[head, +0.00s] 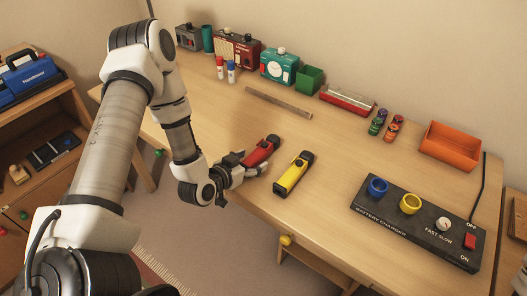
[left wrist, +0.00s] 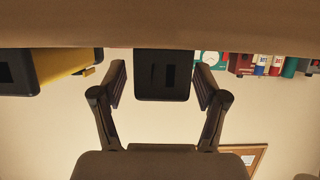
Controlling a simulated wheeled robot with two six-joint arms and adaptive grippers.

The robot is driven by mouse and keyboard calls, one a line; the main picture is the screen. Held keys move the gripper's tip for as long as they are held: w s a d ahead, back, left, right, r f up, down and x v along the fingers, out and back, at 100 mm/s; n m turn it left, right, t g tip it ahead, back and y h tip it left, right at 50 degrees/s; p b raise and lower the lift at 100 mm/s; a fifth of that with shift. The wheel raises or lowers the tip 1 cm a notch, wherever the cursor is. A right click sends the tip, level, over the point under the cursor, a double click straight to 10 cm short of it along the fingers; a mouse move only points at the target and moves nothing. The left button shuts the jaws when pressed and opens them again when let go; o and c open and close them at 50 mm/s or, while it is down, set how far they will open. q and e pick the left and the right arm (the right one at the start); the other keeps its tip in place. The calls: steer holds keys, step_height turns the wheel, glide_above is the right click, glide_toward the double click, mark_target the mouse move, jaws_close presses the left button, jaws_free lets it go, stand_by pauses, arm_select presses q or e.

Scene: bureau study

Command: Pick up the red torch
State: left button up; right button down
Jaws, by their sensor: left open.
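The red torch (head: 260,151), red with black ends, lies on the desk near its front edge. My left gripper (head: 246,168) is at the near end of the red torch, low over the desk edge. In the left wrist view, which looks upside down, a dark block-shaped end, apparently the red torch's (left wrist: 163,76), lies between the two spread fingers of my left gripper (left wrist: 160,90). A gap shows on each side of it. The red body is hidden there. My right gripper is not in view.
A yellow torch (head: 293,174) lies close to the right of the red one; it also shows in the left wrist view (left wrist: 68,66). A battery charger (head: 418,223) stands at the right. A wooden strip (head: 278,103) lies behind. The middle of the desk is clear.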

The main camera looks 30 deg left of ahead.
mark_target(257, 158)
arm_select(q)
steer(key=x, duration=0.3)
steer(key=shift+w+f, duration=0.1)
steer(key=shift+f, duration=0.05)
steer(key=shift+c, duration=1.3)
steer(key=c, duration=1.1)
